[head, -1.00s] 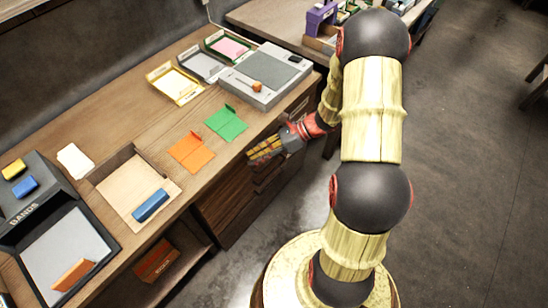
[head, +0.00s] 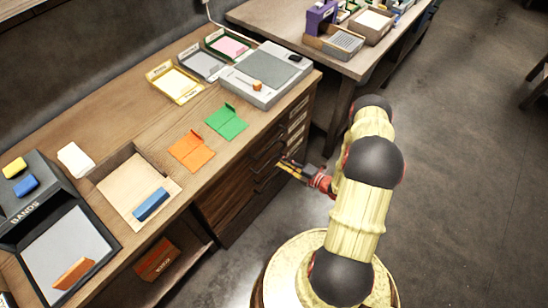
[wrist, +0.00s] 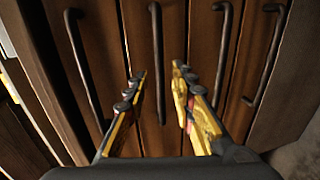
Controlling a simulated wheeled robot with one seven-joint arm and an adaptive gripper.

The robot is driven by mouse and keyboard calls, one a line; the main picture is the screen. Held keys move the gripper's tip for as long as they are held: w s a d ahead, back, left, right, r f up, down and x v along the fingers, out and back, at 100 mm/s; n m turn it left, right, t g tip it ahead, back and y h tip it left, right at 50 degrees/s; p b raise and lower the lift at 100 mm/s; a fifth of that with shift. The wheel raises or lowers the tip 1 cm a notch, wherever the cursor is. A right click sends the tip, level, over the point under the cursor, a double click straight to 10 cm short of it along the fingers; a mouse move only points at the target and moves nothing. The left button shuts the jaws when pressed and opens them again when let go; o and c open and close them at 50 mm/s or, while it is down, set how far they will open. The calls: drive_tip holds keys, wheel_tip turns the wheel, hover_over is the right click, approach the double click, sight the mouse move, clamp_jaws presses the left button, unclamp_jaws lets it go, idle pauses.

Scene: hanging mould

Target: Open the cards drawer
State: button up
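A stack of brown wooden drawers (head: 236,196) sits under the desk, with dark bar handles; the fronts look shut. In the wrist view several drawer fronts (wrist: 195,40) stand side by side, each with a handle. My gripper (head: 284,165) is in front of the stack. In the wrist view my gripper (wrist: 160,80) is open, with one yellow-sided finger on each side of a dark handle (wrist: 156,50). Whether it touches the handle I cannot tell. Pale labels (head: 297,118) show at the stack's right end, too small to read, so I cannot tell which drawer is cards.
The desk top holds an orange card (head: 192,152), a green card (head: 226,122), a grey device (head: 266,75), paper trays (head: 174,83) and a wooden tray with a blue block (head: 151,205). A second table (head: 345,62) stands behind. The floor (head: 455,190) at right is clear.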

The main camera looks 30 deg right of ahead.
sight(274, 156)
drive_tip(key=shift+b+x, duration=0.7)
drive_tip(key=shift+x, duration=2.1)
drive_tip(key=shift+c, duration=1.3)
drive_tip(key=c, duration=0.4)
